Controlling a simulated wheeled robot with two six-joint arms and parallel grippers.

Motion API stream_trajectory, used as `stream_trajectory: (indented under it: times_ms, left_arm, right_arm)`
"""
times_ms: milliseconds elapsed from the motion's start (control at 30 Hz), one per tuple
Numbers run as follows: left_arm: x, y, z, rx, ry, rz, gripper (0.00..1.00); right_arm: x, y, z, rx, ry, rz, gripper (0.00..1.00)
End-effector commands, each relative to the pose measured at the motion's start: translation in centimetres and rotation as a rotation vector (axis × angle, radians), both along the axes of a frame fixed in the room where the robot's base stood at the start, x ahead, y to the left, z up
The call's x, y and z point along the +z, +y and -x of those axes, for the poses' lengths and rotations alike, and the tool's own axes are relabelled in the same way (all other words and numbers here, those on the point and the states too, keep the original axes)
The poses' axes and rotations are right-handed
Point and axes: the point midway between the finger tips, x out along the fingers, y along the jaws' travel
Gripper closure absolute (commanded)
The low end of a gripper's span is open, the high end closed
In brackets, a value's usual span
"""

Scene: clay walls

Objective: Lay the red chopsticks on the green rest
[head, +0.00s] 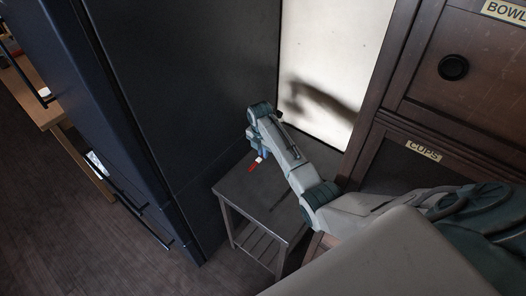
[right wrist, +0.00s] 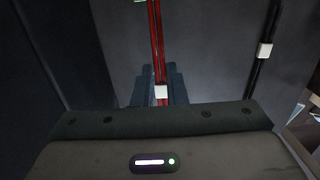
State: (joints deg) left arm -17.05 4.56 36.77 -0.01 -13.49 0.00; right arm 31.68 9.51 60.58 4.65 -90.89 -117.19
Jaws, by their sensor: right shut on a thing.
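The red chopsticks (right wrist: 156,40) run up and away from between the fingers of my right gripper (right wrist: 158,85) in the right wrist view, with a white band (right wrist: 161,91) at the fingers. My right gripper is shut on them. In the head view, a short red piece of them (head: 251,169) shows below my right gripper (head: 257,152), over the metal table. My left gripper is not in view.
A small grey metal table (head: 238,190) stands between a dark blue cabinet (head: 190,80) and wooden drawers labelled CUPS (head: 424,150). The tabletop's front left looks clear.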

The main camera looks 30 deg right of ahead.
Motion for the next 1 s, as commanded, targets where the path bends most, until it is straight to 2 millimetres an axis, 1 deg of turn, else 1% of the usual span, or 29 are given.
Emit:
stream_trajectory:
  times_ms: [33,233,267,533,900,933,1000]
  left_arm:
    - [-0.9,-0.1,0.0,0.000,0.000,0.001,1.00]
    - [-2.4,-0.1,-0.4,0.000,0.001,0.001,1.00]
    - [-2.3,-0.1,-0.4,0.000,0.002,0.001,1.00]
    - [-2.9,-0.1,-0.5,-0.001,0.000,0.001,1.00]
    - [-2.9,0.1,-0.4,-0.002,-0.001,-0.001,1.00]
    - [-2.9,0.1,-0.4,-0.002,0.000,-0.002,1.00]
    - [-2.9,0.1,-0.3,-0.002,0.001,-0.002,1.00]
  right_arm:
    - [-0.9,0.0,0.0,0.000,0.000,0.000,1.00]
    - [-2.3,0.0,0.0,0.000,0.000,0.000,1.00]
    - [-2.3,0.0,0.0,0.000,0.001,-0.001,1.00]
    - [-4.0,0.0,0.0,0.000,0.001,-0.001,1.00]
    - [-4.3,0.0,0.0,0.000,0.000,0.000,1.00]
    - [-4.3,0.0,0.0,0.000,0.000,0.000,0.84]
    - [-4.3,0.0,0.0,0.000,0.000,0.000,0.71]
